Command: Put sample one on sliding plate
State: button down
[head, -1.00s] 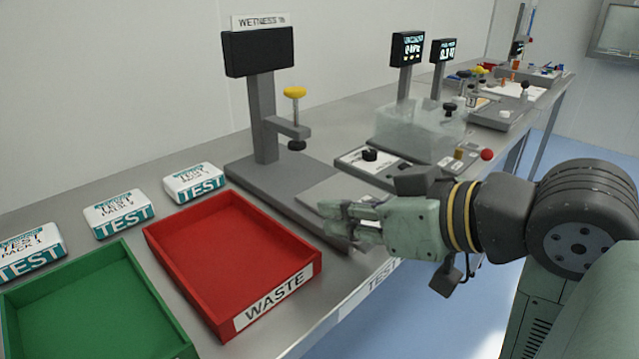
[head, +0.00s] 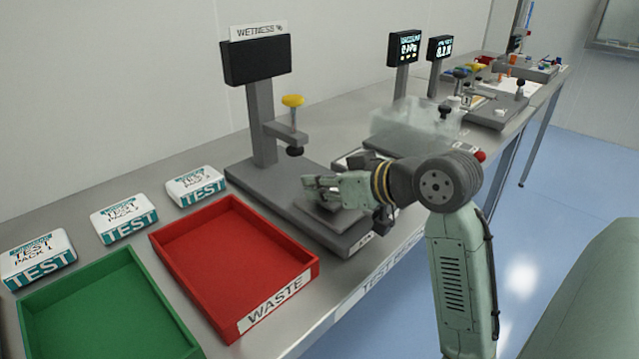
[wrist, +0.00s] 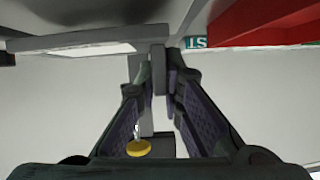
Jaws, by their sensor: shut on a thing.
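The wetness tester (head: 256,178) stands on the bench with a grey column, a dark screen and a press with a yellow knob (head: 292,101). A flat grey plate (head: 318,212), likely the sliding plate, lies on its base under my gripper. My gripper (head: 310,188) is level, low over this plate, just in front of the press. In the wrist view, my fingers (wrist: 160,72) come together at the tips around something grey and small. I cannot tell what it is. Sample one cannot be clearly picked out. The yellow knob also shows low in the wrist view (wrist: 138,148).
A red waste tray (head: 268,318) and a green tray (head: 30,330) stand to the left. Several white and teal test packs (head: 197,186) line up behind them. A clear-covered device (head: 410,128) stands to the right. My arm reaches over the bench edge.

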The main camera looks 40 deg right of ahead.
jog(key=shift+f, duration=0.45)
jog(key=shift+f, duration=0.15)
jog(key=shift+f, duration=0.15)
jog(key=c, duration=1.7)
grip_release()
jog(key=shift+r, duration=0.35)
jog(key=b+v, duration=0.2)
jog(key=v, duration=1)
